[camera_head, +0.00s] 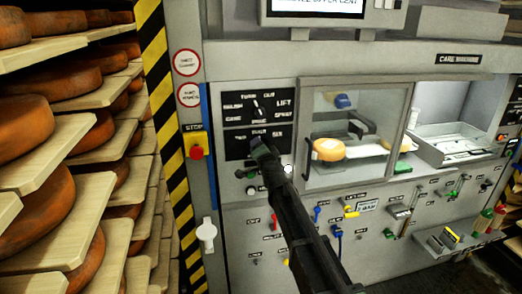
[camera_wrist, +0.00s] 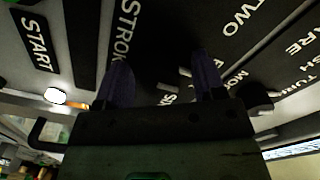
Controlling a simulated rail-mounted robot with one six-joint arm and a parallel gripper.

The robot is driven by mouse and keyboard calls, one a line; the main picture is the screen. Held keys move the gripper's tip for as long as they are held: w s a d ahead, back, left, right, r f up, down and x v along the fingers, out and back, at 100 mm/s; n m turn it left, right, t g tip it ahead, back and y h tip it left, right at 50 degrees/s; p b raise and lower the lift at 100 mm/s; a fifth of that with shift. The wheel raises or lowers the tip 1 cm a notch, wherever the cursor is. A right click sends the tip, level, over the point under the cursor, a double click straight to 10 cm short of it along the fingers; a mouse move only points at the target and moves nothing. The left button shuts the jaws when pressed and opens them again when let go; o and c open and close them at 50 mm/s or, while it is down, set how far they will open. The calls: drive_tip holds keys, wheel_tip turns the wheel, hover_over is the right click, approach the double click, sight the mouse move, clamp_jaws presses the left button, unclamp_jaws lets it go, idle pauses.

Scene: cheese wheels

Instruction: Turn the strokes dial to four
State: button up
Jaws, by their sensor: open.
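The black strokes panel (camera_head: 235,146) is on the machine's left front, with the words TWO, FOUR and SIX along its top in small print. In the wrist view, the strokes panel (camera_wrist: 165,25) fills the top middle, with STROKES and TWO readable. My gripper (camera_head: 260,147) is in front of this panel and covers its right part. In the wrist view, my gripper (camera_wrist: 163,78) has its two dark fingers apart, with a dark gap between them. The strokes dial itself is not distinguishable, and its setting cannot be read.
Another dial (camera_head: 259,106) sits on the panel above. A lit white button (camera_wrist: 55,96) is beside the START label. A red stop button (camera_head: 196,152) and a glass-fronted chamber with a cheese wheel (camera_head: 329,150) flank the panels. Cheese shelves (camera_head: 110,100) stand at the left.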

drive_tip(key=v, duration=1.1)
drive_tip(key=shift+w, duration=0.1)
